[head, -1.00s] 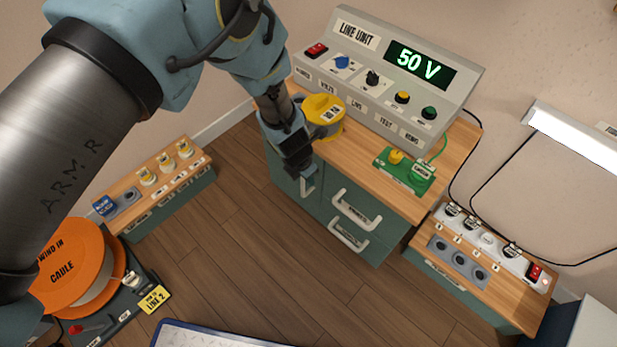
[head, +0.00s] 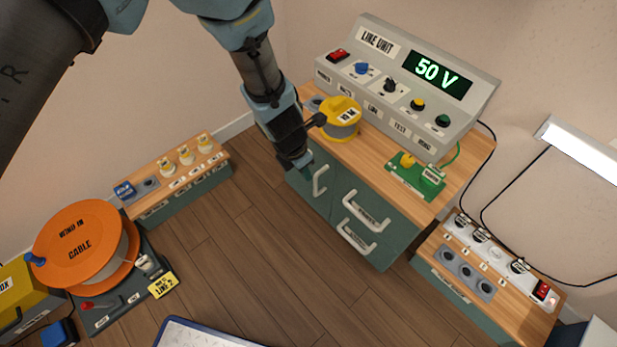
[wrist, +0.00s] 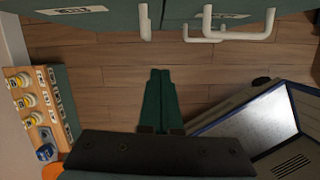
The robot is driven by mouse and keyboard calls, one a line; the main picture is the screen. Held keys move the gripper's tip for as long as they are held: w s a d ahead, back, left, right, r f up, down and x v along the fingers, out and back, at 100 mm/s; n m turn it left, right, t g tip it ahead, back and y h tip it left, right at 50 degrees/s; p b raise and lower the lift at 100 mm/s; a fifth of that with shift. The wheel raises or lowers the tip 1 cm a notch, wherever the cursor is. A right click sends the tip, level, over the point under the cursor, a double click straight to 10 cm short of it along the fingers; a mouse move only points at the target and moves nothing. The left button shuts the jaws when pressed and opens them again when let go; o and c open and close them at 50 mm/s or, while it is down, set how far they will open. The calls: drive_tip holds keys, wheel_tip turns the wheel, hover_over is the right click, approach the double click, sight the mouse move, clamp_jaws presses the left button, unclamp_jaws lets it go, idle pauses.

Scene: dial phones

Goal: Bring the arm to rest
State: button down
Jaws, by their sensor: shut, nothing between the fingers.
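My gripper (head: 306,170) hangs pointing down in front of the green drawer cabinet (head: 375,206), near its left handle, in the head view. In the wrist view its two green fingers (wrist: 160,100) lie together with nothing between them. It is shut and empty above the wooden floor. My arm crosses the upper left of the head view.
An orange cable reel (head: 80,243) stands at left. A low bench (head: 190,172) and a socket bench (head: 480,300) flank open floor (head: 270,255).

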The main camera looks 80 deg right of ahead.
drive_tip(key=shift+a+r, duration=0.15)
drive_tip(key=shift+r, duration=0.45)
drive_tip(key=shift+w, duration=0.1)
